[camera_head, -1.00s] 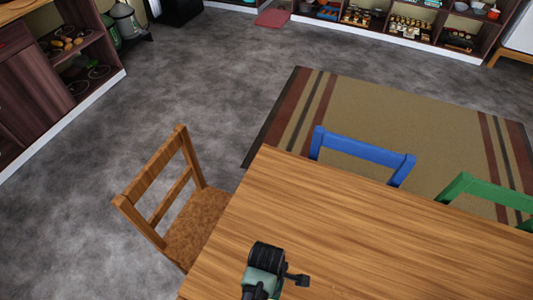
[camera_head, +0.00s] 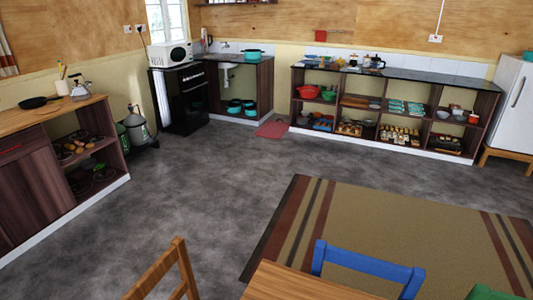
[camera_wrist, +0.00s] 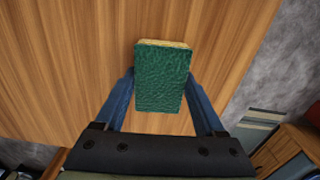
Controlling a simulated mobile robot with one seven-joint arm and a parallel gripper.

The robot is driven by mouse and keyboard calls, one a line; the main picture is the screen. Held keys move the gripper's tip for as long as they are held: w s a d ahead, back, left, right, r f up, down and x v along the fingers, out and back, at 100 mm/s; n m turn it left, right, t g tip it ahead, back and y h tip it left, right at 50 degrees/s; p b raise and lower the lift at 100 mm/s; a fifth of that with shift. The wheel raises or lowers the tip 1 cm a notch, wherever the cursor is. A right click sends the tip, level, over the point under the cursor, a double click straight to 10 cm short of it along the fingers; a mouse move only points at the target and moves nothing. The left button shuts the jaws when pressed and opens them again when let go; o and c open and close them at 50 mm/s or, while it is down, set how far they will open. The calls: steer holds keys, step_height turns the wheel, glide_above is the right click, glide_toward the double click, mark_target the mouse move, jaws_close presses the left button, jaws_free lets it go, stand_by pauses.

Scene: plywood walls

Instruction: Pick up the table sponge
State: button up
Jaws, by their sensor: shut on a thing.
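The table sponge (camera_wrist: 160,88), a block with a dark green textured face and a thin yellow layer at its far edge, shows in the wrist view. My gripper (camera_wrist: 161,76) is shut on it, with one blue finger on each side. The wooden table (camera_wrist: 60,60) lies behind the sponge; I cannot tell how far the sponge is from its surface. In the head view only a corner of the table (camera_head: 300,284) shows at the bottom, and the gripper and sponge are out of view.
A wooden chair (camera_head: 165,272) and a blue chair (camera_head: 368,264) stand at the table. A striped rug (camera_head: 400,220) lies beyond it. Open grey floor (camera_head: 190,200) stretches toward the shelves (camera_head: 385,108), a black stove (camera_head: 185,98) and a left-hand counter (camera_head: 60,170).

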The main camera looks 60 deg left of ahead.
step_height(320, 180, up, 10)
steer(key=shift+p, duration=0.3)
steer(key=o, duration=0.8)
steer(key=c, duration=0.7)
steer(key=shift+o, duration=0.2)
steer(key=shift+w, duration=0.15)
